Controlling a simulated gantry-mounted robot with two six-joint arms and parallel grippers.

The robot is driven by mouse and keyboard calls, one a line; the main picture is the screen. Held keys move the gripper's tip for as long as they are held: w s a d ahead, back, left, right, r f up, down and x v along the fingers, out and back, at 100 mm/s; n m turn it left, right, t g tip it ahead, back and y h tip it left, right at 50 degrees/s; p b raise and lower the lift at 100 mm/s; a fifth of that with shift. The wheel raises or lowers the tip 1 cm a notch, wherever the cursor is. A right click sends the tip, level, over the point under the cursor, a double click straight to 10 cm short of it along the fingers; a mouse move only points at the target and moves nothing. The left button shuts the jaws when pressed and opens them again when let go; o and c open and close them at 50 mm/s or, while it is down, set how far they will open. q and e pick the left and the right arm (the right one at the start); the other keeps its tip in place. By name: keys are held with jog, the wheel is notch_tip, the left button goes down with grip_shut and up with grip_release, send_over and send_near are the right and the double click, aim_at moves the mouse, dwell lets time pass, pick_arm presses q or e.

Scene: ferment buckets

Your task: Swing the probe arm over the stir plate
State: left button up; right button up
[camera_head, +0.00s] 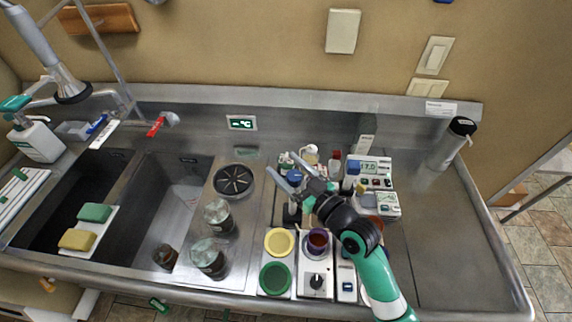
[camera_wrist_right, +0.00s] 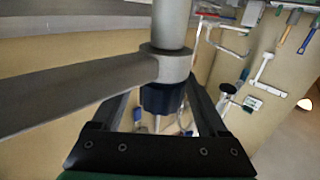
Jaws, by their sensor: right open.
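My right gripper (camera_head: 282,167) is open in the head view, with its arm coming in from the bottom right. In the right wrist view its two fingers (camera_wrist_right: 160,112) stand on either side of a dark blue collar (camera_wrist_right: 162,98). Above it is the grey hub of the probe arm (camera_wrist_right: 75,92) on an upright grey post (camera_wrist_right: 170,22). The arm reaches left. Whether the fingers touch the collar I cannot tell. The stir plate (camera_head: 316,283), with a dial, stands at the front in the head view. My left gripper is not in view.
Yellow (camera_head: 279,242) and green (camera_head: 275,278) round pieces lie left of the stir plate. Jars (camera_head: 208,258) stand by the sink (camera_head: 172,208). A meter (camera_head: 375,172) and bottles are behind my right wrist.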

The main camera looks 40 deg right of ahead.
jog(key=shift+w, duration=0.15)
grip_shut()
dwell(1.4)
